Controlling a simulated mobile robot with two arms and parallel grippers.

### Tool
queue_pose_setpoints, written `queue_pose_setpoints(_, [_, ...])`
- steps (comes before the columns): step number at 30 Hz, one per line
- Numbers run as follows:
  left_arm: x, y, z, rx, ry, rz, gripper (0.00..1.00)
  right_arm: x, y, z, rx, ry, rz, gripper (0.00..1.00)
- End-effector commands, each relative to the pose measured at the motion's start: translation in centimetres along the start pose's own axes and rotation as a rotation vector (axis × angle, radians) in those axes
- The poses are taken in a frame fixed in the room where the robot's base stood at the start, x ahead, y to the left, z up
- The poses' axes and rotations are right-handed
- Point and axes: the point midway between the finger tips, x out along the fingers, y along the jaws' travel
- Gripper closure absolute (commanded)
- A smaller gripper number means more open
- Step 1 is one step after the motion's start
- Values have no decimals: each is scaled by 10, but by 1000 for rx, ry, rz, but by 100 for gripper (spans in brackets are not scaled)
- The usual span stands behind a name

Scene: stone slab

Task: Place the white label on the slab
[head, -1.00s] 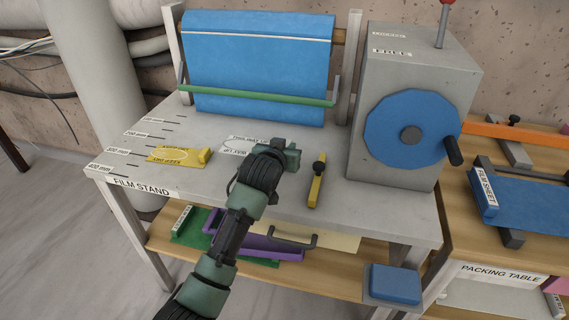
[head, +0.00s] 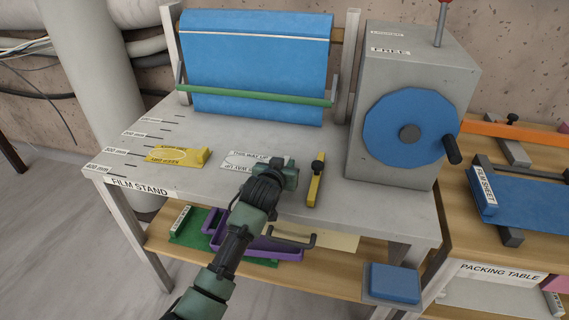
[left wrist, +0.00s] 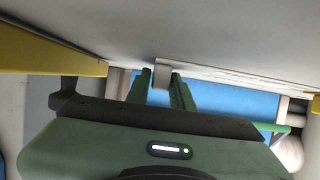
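The white label (head: 240,159), with dark lettering, lies flat on the grey top of the film stand (head: 205,183). Its right part is hidden by my left gripper (head: 285,172), which is low over the stand at the label's right end. In the left wrist view the two green fingers (left wrist: 161,92) are apart. A small pale tab (left wrist: 163,75) shows between them, at the end of a thin white edge, perhaps the label's; I see no grip on it. I cannot make out a separate slab. My right gripper is out of view.
A blue film roll (head: 255,75) is behind. A grey box with a blue crank wheel (head: 405,125) stands right.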

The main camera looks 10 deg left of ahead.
Motion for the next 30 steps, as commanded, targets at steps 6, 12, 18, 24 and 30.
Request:
queue_pose_setpoints(6, [0,0,-1,-1,1,0,61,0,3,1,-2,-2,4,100])
queue_pose_setpoints(12, [-2,0,-5,-1,3,1,61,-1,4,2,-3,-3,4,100])
queue_pose_setpoints(18, [-25,0,-6,-2,2,1,61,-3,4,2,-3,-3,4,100])
queue_pose_setpoints(24, [-70,0,-6,-1,3,1,61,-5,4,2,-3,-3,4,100])
queue_pose_setpoints(30, [-105,0,-5,-1,1,0,61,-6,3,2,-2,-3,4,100])
